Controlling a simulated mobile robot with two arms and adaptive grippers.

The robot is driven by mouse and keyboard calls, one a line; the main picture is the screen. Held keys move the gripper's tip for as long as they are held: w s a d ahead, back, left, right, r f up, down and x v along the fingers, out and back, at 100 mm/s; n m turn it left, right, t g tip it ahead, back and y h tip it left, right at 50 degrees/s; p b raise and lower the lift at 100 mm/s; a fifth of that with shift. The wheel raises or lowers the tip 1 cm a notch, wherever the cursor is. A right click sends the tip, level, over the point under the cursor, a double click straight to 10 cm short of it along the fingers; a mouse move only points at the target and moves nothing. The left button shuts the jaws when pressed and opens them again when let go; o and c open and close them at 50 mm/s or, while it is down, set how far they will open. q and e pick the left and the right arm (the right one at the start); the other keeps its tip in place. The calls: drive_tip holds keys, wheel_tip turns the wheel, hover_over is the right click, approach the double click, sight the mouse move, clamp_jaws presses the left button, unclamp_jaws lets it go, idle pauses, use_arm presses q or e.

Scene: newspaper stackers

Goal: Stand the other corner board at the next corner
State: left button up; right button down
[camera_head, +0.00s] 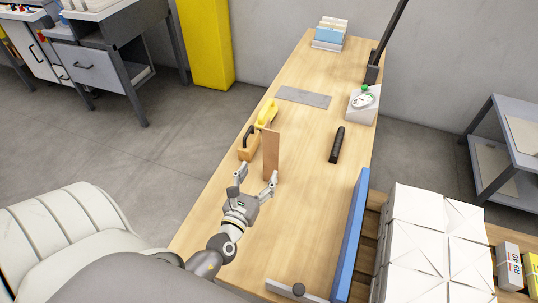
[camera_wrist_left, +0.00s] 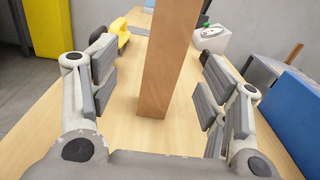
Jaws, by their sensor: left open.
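A brown corner board (camera_head: 271,154) stands upright on the wooden table, just beyond my left gripper (camera_head: 256,176). The left gripper is open, with a finger to either side of the line to the board. In the left wrist view the board (camera_wrist_left: 171,65) shows between the spread fingers, apart from both, its top cut off by the frame. White wrapped stacks (camera_head: 440,240) stand close together on a wooden pallet at the right. I make out no second brown board. My right gripper is not in view.
A yellow tool (camera_head: 266,112) and a wooden block with a black handle (camera_head: 247,146) lie left of the board. A black cylinder (camera_head: 337,145) lies to its right. A tall blue panel (camera_head: 350,235) stands between table and stacks.

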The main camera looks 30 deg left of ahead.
sight(270, 158)
use_arm(q)
drive_tip(key=shift+d+x, duration=0.15)
drive_tip(key=shift+x, duration=1.1)
drive_tip(key=shift+d+x, duration=0.15)
drive_tip(key=shift+x, duration=1.15)
drive_tip(key=shift+d+x, duration=0.2)
drive_tip(key=shift+x, duration=1.05)
drive_tip(key=shift+r, duration=0.1)
drive_tip(key=shift+c, duration=0.3)
drive_tip(key=c, duration=1.2)
drive_tip(key=shift+o, duration=0.2)
drive_tip(key=shift+w+r, duration=0.1)
